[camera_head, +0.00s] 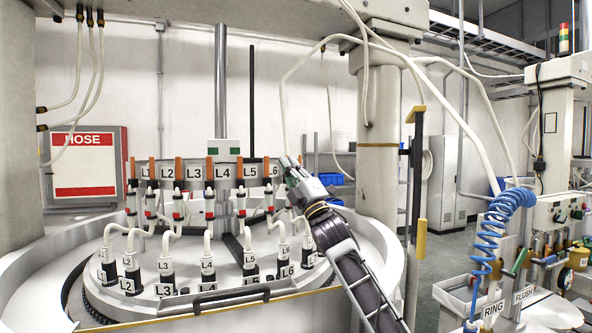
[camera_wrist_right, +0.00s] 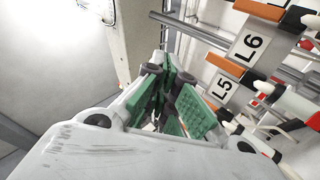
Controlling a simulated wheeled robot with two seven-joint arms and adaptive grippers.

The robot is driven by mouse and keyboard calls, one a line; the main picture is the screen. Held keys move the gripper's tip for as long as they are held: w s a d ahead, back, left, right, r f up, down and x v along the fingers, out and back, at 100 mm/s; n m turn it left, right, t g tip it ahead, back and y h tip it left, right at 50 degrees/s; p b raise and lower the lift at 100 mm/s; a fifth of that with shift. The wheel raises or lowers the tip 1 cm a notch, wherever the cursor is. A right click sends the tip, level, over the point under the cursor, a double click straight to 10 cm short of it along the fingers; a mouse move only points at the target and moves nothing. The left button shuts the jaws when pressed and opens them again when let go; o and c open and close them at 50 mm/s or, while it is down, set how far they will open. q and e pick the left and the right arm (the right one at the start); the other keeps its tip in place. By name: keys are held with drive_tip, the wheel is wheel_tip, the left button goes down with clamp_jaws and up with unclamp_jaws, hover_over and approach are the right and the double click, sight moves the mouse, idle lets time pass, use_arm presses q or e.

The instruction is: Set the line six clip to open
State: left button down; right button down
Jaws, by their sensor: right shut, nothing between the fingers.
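The L6 label plate (camera_head: 269,171) is at the right end of the row of labelled lines in the head view. It also shows large at the upper right of the right wrist view (camera_wrist_right: 248,46), with orange parts to both sides. A white clip fitting with orange and black parts (camera_wrist_right: 265,90) is below it; I cannot tell how it is set. My right gripper (camera_head: 284,163) is shut and empty, just right of L6 and partly covering that end. Its green finger pads (camera_wrist_right: 168,88) show in the wrist view, apart from the labels. My left gripper is out of view.
The L5 label (camera_head: 250,171) and L4 label (camera_head: 223,171) stand close beside L6. Labelled hose fittings (camera_head: 207,265) stand on the round plate below. A pillar (camera_head: 378,150) is behind my right arm. A blue coiled hose (camera_head: 490,240) hangs at the right.

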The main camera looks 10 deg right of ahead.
drive_tip(key=shift+s+d+b, duration=0.2)
drive_tip(key=shift+s+d, duration=0.2)
drive_tip(key=shift+s, duration=0.25)
drive_tip(key=shift+s+d+b, duration=0.15)
drive_tip(key=shift+s+d, duration=0.2)
drive_tip(key=shift+s, duration=0.25)
